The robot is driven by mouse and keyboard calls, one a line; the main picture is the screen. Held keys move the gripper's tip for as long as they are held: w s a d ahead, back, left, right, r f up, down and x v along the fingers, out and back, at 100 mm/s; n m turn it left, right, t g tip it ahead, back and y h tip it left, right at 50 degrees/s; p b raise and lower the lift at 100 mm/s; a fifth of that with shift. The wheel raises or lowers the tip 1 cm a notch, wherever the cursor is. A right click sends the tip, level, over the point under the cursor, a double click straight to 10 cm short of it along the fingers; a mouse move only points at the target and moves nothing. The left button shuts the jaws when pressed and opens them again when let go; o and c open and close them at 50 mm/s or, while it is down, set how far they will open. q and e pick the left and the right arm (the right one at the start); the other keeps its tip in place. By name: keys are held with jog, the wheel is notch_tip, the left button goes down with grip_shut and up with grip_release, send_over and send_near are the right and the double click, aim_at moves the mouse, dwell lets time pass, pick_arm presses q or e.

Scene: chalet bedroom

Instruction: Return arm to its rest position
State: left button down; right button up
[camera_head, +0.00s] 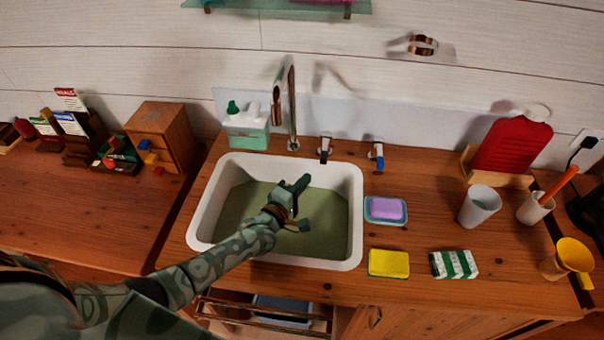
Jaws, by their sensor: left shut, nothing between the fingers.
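My left arm (210,268), patterned in grey-green, reaches in from the lower left. My left gripper (293,203) is over the white sink (352,240). It is shut, with nothing held. The sink has a dull green bottom, partly hidden by the forearm and gripper. I cannot tell the gripper's exact height above the bottom. My right gripper is not in view.
A tall faucet (291,105) rises behind the sink. A soap dispenser (246,127) stands at the back left. A purple soap dish (385,210), yellow sponge (388,263) and white cup (479,206) are right of the sink. A wooden box (160,135) stands further left.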

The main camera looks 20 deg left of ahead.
pick_arm(q)
jog(key=shift+s+a, duration=0.25)
jog(key=shift+s, duration=0.45)
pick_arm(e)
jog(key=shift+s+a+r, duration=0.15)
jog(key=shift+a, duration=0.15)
